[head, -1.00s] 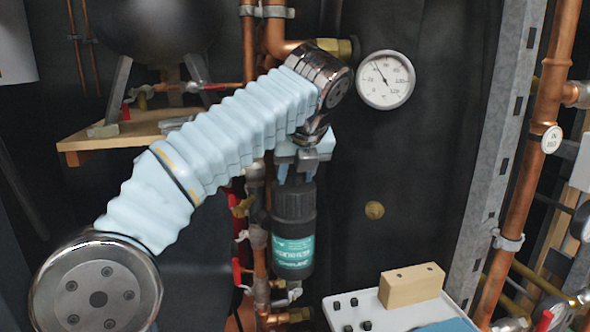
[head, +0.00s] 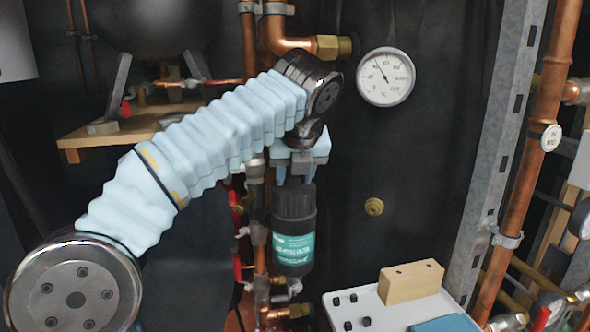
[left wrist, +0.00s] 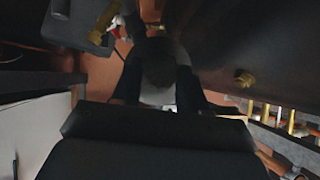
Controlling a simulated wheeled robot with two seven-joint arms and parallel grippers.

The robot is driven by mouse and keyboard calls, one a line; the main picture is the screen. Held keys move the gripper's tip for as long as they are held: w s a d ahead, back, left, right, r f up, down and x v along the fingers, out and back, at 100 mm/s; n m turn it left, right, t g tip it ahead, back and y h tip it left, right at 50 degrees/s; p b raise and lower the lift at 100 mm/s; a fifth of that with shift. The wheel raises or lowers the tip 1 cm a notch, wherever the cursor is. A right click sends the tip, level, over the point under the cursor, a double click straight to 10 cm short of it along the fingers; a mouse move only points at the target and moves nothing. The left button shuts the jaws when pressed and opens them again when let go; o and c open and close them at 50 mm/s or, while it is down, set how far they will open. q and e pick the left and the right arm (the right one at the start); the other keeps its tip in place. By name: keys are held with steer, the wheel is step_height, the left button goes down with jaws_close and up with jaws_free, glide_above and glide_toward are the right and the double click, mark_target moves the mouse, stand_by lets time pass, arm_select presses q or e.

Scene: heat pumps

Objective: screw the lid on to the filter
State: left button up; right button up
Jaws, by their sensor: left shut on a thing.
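The filter (head: 294,248) is a dark upright cylinder with a teal label, mounted on the pipework in the middle of the head view. Its black lid (head: 294,203) sits on top, upright and in line with the body. I cannot tell how tightly it is seated. My left gripper (head: 295,178) points down from above and is shut on the lid. In the left wrist view the dark fingers (left wrist: 158,92) stand either side of a dark round shape, which is poorly lit. My right gripper is not in view.
A pressure gauge (head: 386,77) and a brass fitting (head: 374,206) are on the dark back panel to the right. Copper pipes (head: 262,215) run close behind the filter's left side. A white tray (head: 378,318) with a wooden block (head: 412,283) stands at lower right. A wooden shelf (head: 120,133) is at left.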

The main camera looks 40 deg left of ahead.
arm_select(q)
steer(key=shift+s+a+r+m, duration=0.1)
steer(key=shift+r+m, duration=0.05)
steer(key=shift+m, duration=0.35)
steer(key=shift+m+t+h, duration=0.4)
steer(key=shift+m+t, duration=0.1)
steer(key=shift+m, duration=0.2)
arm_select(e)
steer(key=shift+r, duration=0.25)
arm_select(q)
steer(key=m+h, duration=0.2)
steer(key=m, duration=0.1)
steer(key=shift+a+t, duration=0.2)
steer(key=shift+t, duration=0.2)
steer(key=o, duration=1.2)
steer(key=shift+o, duration=0.2)
steer(key=shift+s, duration=0.1)
